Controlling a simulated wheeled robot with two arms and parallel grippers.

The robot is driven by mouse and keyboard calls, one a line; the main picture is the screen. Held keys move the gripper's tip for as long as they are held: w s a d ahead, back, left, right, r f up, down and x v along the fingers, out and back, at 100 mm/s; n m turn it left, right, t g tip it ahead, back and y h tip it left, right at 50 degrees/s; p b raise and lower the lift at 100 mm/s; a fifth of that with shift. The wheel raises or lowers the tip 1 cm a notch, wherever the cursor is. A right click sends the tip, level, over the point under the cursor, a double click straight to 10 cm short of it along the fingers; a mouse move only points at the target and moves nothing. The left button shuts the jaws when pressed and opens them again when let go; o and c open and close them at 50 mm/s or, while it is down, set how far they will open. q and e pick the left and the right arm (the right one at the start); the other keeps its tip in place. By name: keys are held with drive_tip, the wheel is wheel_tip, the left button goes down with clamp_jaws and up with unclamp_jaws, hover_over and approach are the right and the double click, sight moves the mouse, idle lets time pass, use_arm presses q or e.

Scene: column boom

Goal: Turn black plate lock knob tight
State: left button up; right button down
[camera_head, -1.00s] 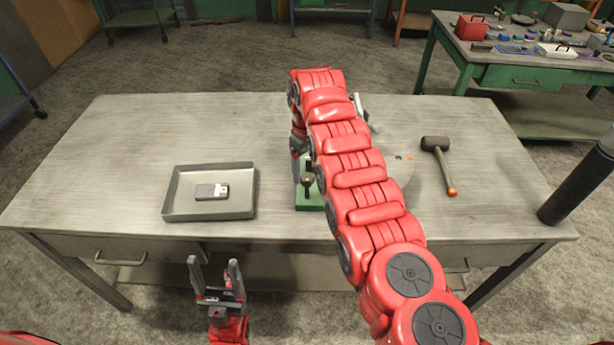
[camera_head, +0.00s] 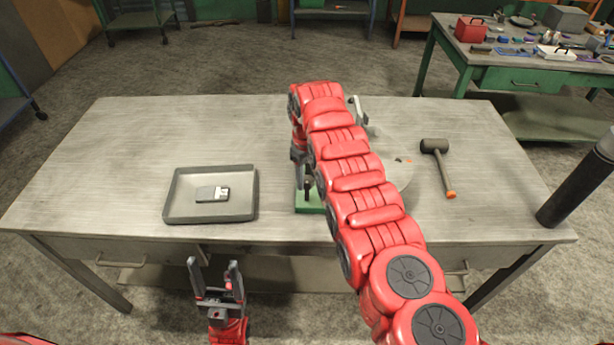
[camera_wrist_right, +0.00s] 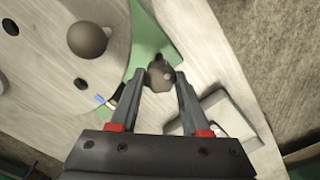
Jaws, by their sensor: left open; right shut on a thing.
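The black plate lock knob (camera_wrist_right: 160,75) sits between the fingertips of my right gripper (camera_wrist_right: 163,80) in the right wrist view, and the gripper is shut on it. In the head view, my red right arm hides most of the gripper and the knob. The knob stands by the green base (camera_head: 308,208), which also shows in the right wrist view (camera_wrist_right: 150,38). A grey round plate (camera_head: 402,182) with holes shows partly behind the arm. My left gripper (camera_head: 215,266) is open and empty in front of the table's near edge.
A grey tray (camera_head: 168,195) holding a small grey block (camera_head: 212,194) is left of the green base. A mallet (camera_head: 440,165) lies at the right. A dark ball-topped handle (camera_wrist_right: 87,40) rises beside the knob. The table's left side (camera_head: 110,150) is clear.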

drive_tip(key=m+b, duration=0.1)
drive_tip(key=b, duration=0.1)
drive_tip(key=m+b, duration=0.2)
drive_tip(key=shift+f, duration=0.25)
drive_tip(key=shift+m+b, duration=0.7)
drive_tip(key=shift+m, duration=0.4)
drive_tip(key=shift+r+m+b, duration=0.15)
drive_tip(key=shift+m+b, duration=0.2)
drive_tip(key=shift+m, duration=0.55)
drive_tip(key=m, duration=0.4)
drive_tip(key=shift+r+m, duration=0.1)
drive_tip(key=shift+m, duration=0.2)
drive_tip(key=m, duration=0.6)
drive_tip(key=shift+m, duration=0.3)
